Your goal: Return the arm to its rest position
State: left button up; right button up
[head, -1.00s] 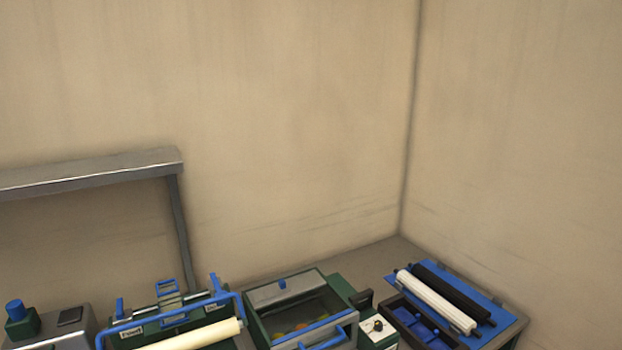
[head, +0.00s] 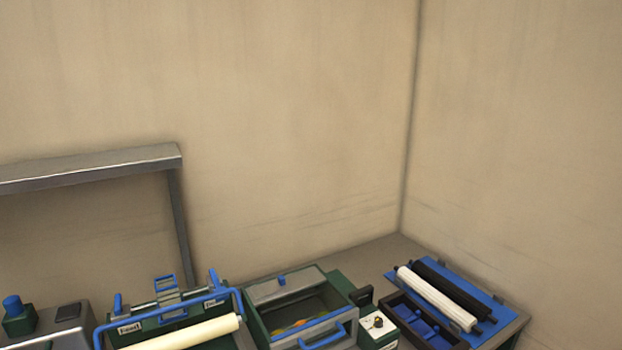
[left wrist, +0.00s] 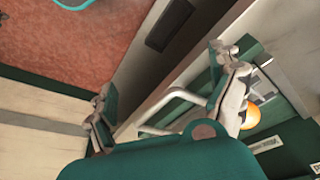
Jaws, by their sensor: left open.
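My left gripper (left wrist: 163,75) shows in the left wrist view, its two fingers spread wide with nothing between them. A round orange fruit (left wrist: 253,117) is partly visible just beyond the right-hand finger, apart from the grip and partly hidden by it. A large green rounded part fills the bottom of that view. Neither gripper shows in the head view. There, a green bin with a grey rim (head: 262,296) holds several small orange and yellow items, too small to tell apart.
A green machine with a blue bar and cream roller (head: 190,333) stands left of the bin. A blue board (head: 480,277) with white and black rollers lies at right. A grey metal frame (head: 90,170) stands at left. The wrist view shows reddish floor (left wrist: 60,45) and pale rails.

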pick_arm(q)
jog(key=s+f+g+b, duration=0.1)
jog(key=s+f+b, duration=0.1)
jog(key=f, duration=1.2)
jog(key=s+f+b, duration=0.3)
jog(key=f, duration=1)
jog(key=s+a+f+g+b, duration=0.1)
jog(key=s+a+f+b, duration=0.2)
jog(key=s+f, duration=1.1)
notch_tip(320, 180, down, 2)
jog(key=shift+s+f, duration=0.25)
jog(key=shift+s, duration=0.1)
